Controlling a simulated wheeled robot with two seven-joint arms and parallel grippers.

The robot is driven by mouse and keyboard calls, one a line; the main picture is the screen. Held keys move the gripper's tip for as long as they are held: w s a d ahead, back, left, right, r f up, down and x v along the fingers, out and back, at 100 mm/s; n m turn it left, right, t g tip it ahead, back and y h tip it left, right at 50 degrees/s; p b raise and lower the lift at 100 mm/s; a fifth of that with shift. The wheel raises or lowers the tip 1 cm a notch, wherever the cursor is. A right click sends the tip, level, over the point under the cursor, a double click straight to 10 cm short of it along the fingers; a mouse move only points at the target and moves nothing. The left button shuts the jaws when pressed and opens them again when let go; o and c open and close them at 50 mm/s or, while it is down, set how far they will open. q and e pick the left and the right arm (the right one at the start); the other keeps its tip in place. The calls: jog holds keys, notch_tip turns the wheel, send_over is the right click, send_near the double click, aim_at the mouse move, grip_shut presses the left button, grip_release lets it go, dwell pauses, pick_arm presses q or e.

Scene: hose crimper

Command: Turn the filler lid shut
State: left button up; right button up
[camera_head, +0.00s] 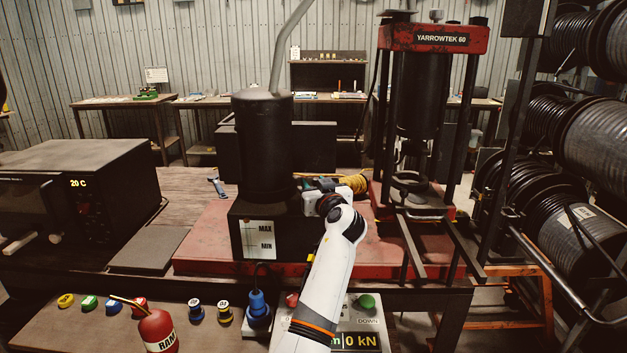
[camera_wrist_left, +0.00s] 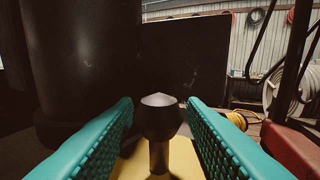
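The dark filler lid (camera_wrist_left: 160,118) shows in the left wrist view as a knob with a pale cone-shaped top and a narrow stem below it. My left gripper (camera_wrist_left: 160,108) is open, with its teal ridged fingers on both sides of the knob and a small gap visible at each side. In the head view, my left gripper (camera_head: 308,184) is at the right end of the dark tank (camera_head: 262,235) with the MAX and MIN label. I cannot make out the lid there, and I cannot tell how far it is turned. My right gripper is in neither view.
A tall black cylinder (camera_head: 263,140) stands on the tank, close left of my gripper. The red press (camera_head: 430,40) stands at the right. A yellow coil (camera_head: 352,183) lies just behind my gripper. A control panel (camera_head: 370,325) and a red bottle (camera_head: 158,330) are in front.

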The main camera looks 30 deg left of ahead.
pick_arm(q)
jog(key=shift+w+a, duration=0.25)
jog(key=shift+a, duration=0.15)
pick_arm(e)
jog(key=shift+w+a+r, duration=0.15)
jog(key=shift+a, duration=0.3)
pick_arm(q)
jog(key=shift+c, duration=0.2)
grip_shut()
jog(key=shift+w+m+t+h, duration=0.2)
jog(key=shift+m+t+h, duration=0.3)
jog(key=shift+t, duration=0.1)
jog(key=shift+w+d+m+t+h+p, duration=0.15)
jog(key=shift+w+m+t+h+p, duration=0.15)
jog(key=shift+m+t+h+p, duration=0.4)
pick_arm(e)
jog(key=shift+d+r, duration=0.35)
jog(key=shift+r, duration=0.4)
pick_arm(q)
jog(key=shift+d, duration=0.1)
jog(key=shift+o, duration=0.2)
grip_release()
jog(key=shift+w, duration=0.1)
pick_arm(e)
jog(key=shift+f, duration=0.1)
